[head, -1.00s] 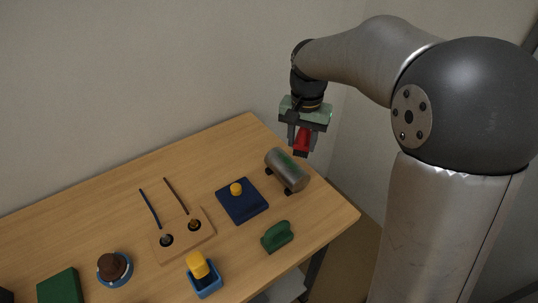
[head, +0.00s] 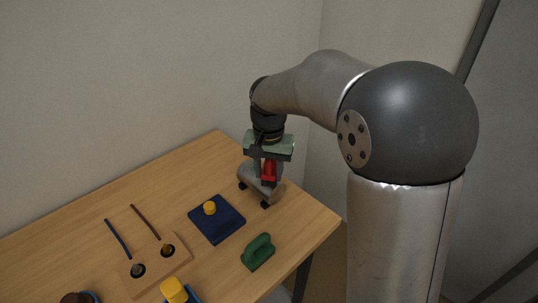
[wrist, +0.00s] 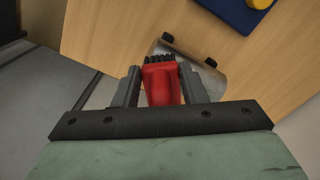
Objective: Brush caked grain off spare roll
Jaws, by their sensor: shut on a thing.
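My gripper (head: 268,168) is shut on a red brush (head: 268,171) and stands over the metal roll (head: 250,178) on the table. In the wrist view the red brush (wrist: 161,84) sits between the two fingers, its dark bristles pointing to the roll (wrist: 207,72). The bristles look to be at or just above the roll's surface; I cannot tell if they touch. The roll rests on small black feet (head: 265,204). The gripper and brush hide much of its top, so the green caked patch is not visible now.
A dark blue block with a yellow knob (head: 217,220) and a green handled block (head: 258,252) stand near the roll. The table's right edge is close to the roll.

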